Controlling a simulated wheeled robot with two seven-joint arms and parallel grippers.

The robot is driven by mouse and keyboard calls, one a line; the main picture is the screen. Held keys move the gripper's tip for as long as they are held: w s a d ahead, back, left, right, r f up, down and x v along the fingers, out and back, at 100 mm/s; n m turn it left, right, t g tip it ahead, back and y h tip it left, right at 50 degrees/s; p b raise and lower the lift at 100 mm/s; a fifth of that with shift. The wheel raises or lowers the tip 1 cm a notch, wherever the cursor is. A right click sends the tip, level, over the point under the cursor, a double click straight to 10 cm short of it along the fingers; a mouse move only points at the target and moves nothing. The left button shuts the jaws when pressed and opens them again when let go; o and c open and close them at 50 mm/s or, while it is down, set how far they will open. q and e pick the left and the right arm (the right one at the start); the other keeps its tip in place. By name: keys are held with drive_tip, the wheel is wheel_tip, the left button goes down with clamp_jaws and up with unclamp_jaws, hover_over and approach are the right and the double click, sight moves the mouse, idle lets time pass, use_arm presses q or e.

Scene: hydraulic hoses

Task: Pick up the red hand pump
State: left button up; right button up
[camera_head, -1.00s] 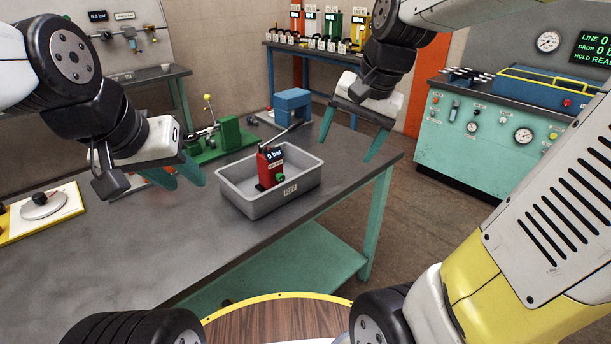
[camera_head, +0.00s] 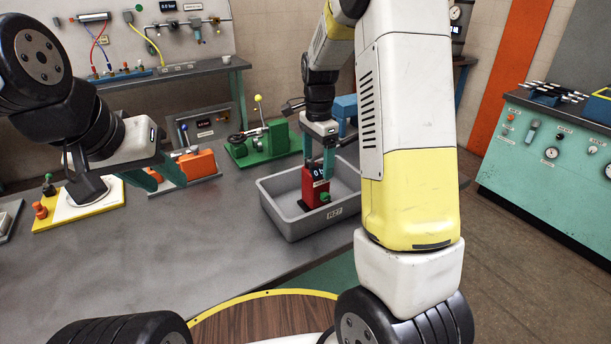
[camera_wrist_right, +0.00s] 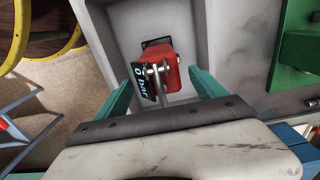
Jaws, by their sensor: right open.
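The red hand pump (camera_head: 312,192) stands in the grey tray (camera_head: 287,228), with a small dark display and a green knob. My right gripper (camera_head: 319,160) is open at the pump's top and hides part of it. In the right wrist view the pump (camera_wrist_right: 167,72) lies between the two spread teal fingers of the right gripper (camera_wrist_right: 160,78), with a gap visible on each side. Its display reads 0 bar. My left gripper (camera_head: 160,175) is open and empty, to the left of the tray and over the bench.
A green fixture (camera_head: 268,145) stands behind the tray, with a blue block (camera_head: 346,108) to its right. An orange device (camera_head: 198,165) and a yellow-edged board (camera_head: 80,215) lie to the left. The front of the bench (camera_head: 190,250) is clear.

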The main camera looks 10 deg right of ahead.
sight(316, 183)
wheel_tip(316, 183, down, 4)
drive_tip(key=shift+a+r, duration=0.15)
drive_tip(key=shift+r, duration=0.05)
drive_tip(key=shift+r, duration=0.1)
clamp_jaws()
